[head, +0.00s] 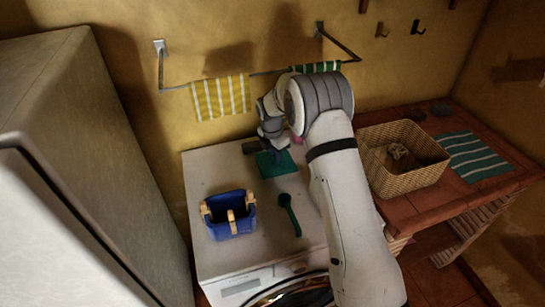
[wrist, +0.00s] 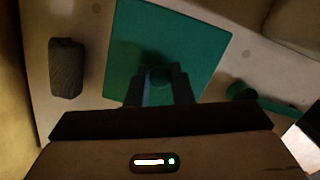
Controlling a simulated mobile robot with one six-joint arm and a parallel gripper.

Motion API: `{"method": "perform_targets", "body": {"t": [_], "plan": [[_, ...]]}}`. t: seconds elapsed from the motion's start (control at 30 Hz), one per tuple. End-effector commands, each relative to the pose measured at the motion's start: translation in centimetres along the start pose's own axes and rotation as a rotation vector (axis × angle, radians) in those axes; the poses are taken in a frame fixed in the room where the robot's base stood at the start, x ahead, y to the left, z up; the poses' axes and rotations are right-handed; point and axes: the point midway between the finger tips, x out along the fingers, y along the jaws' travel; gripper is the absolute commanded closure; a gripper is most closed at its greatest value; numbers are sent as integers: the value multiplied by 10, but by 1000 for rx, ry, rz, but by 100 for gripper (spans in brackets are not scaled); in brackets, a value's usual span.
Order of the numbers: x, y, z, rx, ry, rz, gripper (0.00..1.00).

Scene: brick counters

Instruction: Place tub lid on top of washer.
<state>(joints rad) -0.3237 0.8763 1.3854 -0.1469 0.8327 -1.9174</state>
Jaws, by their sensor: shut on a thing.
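The tub lid is a flat green square (wrist: 185,35) with a round knob in the wrist view. My gripper (wrist: 159,84) is shut on the knob. In the head view the lid (head: 275,164) is at the back of the white washer (head: 262,205), below my gripper (head: 274,143). The lid looks level and low over the washer top; I cannot tell whether it touches. My wrist hides part of it.
A blue tub with tan clips (head: 230,222) and a green scoop (head: 289,214) are on the washer's front half. A dark grey block (wrist: 66,68) lies left of the lid.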

Motion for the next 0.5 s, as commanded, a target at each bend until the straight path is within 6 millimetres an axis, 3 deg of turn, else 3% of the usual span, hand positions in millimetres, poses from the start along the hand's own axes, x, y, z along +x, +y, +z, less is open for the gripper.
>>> {"method": "perform_targets", "body": {"t": [0.2,0.5], "plan": [[34,5,-10,-10,0,0,100],[34,6,-12,-15,0,2,100]]}}
